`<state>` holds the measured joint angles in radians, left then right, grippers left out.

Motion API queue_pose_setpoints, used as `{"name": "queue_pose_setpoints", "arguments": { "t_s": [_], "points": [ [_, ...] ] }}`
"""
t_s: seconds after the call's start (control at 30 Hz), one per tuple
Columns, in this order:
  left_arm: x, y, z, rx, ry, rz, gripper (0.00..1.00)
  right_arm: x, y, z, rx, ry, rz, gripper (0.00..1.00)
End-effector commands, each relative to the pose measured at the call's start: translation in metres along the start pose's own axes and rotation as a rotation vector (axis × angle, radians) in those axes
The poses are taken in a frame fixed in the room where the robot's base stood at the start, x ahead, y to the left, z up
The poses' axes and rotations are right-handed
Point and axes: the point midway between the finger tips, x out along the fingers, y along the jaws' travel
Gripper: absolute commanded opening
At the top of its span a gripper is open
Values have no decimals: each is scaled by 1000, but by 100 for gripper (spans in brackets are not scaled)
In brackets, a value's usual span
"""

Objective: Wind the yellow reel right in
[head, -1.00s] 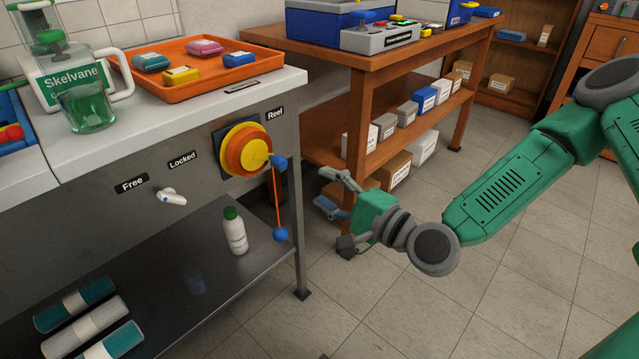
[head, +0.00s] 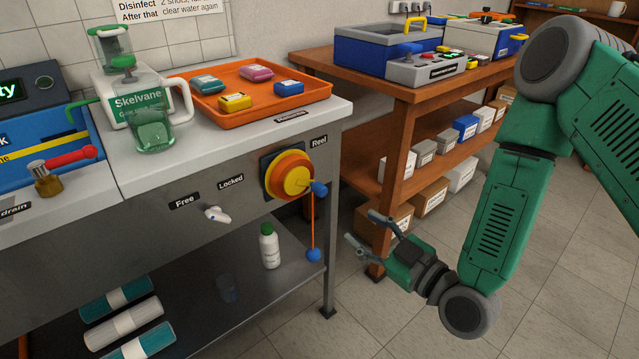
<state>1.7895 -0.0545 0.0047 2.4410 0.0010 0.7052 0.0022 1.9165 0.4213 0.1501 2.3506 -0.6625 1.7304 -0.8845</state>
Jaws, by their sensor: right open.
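The yellow and orange reel (head: 289,175) is mounted on the grey front panel of the bench, under the "Reel" label. A blue crank knob (head: 319,188) sticks out at its right. An orange cord (head: 313,222) hangs down from the reel and ends in a blue ball (head: 313,255) near the lower shelf's edge. A white lever (head: 217,214) sits below the "Free" and "Locked" labels, left of the reel. My right gripper (head: 362,232) is open and empty, to the right of the cord and lower than the reel, apart from both. My left gripper is not in view.
A white bottle (head: 269,246) stands on the lower shelf (head: 235,318) just left of the cord. An orange tray (head: 262,118) with several small packs lies on the bench top. A wooden table (head: 420,95) stands behind my right gripper.

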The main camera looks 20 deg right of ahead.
Motion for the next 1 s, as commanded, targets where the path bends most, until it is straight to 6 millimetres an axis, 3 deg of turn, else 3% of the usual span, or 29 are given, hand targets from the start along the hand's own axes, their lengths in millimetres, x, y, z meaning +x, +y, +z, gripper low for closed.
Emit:
{"name": "queue_pose_setpoints", "arguments": {
  "t_s": [0.13, 0.37, 0.8, 1.0],
  "points": [
    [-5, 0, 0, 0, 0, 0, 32, -1, 6, -7, -257, 18, 3, 42],
    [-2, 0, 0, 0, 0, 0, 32, 10, 8, -7, -345, 27, 9, 42],
    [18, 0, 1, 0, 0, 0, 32, 98, 8, -8, -339, 27, 10, 42],
    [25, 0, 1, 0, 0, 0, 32, 126, 8, -10, -338, 25, 9, 42]
  ]
}}
